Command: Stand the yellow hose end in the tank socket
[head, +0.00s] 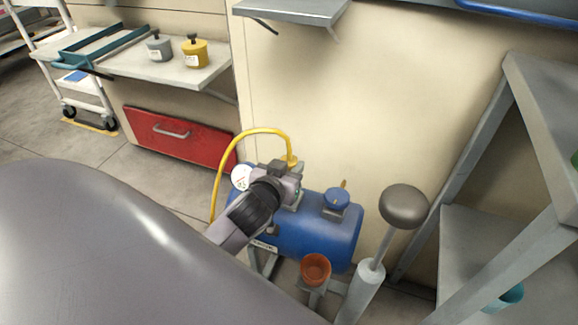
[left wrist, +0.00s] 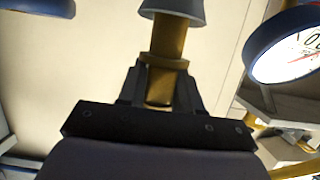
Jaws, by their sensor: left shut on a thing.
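The blue tank (head: 315,228) lies on its side near the wall. The yellow hose (head: 222,180) arcs up from its left and comes down to my left gripper (head: 293,180). In the left wrist view my left gripper (left wrist: 165,85) is shut around the yellow hose end (left wrist: 170,40). A grey flared piece (left wrist: 172,8) shows at the hose end, cut off by the picture edge. The gripper is over the top of the tank; its arm hides the socket, so I cannot tell whether the hose end is in it. My right gripper is out of view.
A gauge (head: 241,177) is left of the gripper, close beside it in the left wrist view (left wrist: 290,45). A blue cap (head: 337,198) stands to its right. An orange cup (head: 316,267) and a round-topped grey post (head: 404,205) are in front. A grey shelf frame (head: 480,170) stands right.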

